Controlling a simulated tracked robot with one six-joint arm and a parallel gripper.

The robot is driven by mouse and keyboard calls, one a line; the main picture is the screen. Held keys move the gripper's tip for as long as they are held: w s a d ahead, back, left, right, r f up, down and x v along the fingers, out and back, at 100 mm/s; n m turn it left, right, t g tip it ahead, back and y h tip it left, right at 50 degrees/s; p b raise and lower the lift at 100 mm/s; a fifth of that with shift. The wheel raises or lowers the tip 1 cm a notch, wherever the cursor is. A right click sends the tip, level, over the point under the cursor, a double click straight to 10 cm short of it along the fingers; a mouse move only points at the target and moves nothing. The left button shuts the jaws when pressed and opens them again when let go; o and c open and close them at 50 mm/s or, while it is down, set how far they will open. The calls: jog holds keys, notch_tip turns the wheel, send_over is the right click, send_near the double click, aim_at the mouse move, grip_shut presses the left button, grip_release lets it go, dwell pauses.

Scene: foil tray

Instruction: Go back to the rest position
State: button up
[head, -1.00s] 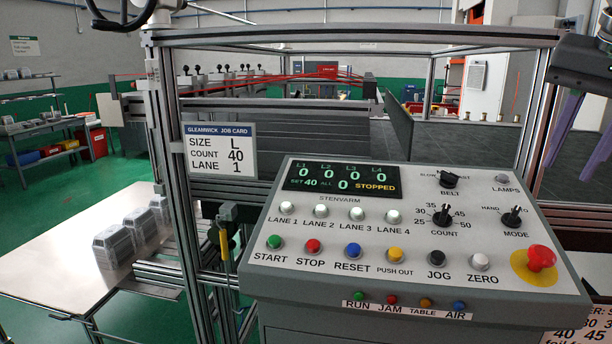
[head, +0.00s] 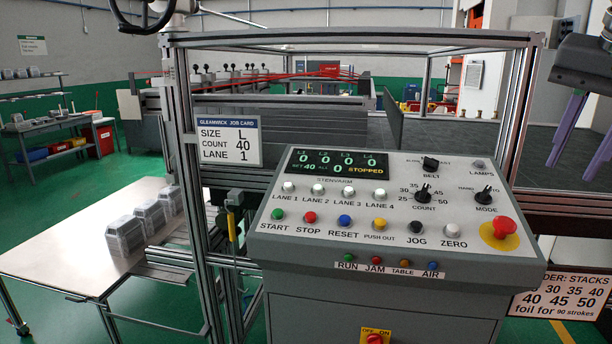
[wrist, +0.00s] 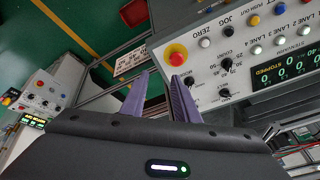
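My gripper (head: 573,165) hangs at the upper right edge of the head view, its two purple fingers pointing down. They are apart with nothing between them. In the wrist view my gripper (wrist: 160,76) also shows open and empty, with the fingers spread. The grey control panel (head: 290,240) stands in front of me, below and left of the fingers in the head view, and I see no contact with it. Its display (head: 337,164) reads STOPPED with zeros and SET 40. The red emergency button (head: 503,229) is at its right end.
A metal frame (head: 183,120) rises behind the panel and carries a job card (head: 230,141). A table (head: 60,240) at left bears foil tray stacks (head: 150,214). A sign (head: 562,297) is at lower right. A second panel (wrist: 42,100) shows in the wrist view. Green floor (head: 130,166) is open at left.

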jog(key=a+f+n+y, duration=0.1)
jog(key=a+f+n, duration=0.5)
jog(key=a+f, duration=1.05)
jog(key=s+a+f+n, duration=0.2)
jog(key=s+a+f, duration=0.1)
jog(key=f, duration=0.6)
jog(key=s+a+f+n+t+y, duration=0.1)
jog(key=s+a+f+n, duration=0.1)
jog(key=f, duration=0.8)
jog(key=s+a, duration=0.1)
jog(key=a, duration=0.1)
jog(key=shift+a+f+n, duration=0.3)
jog(key=shift+a+n, duration=0.1)
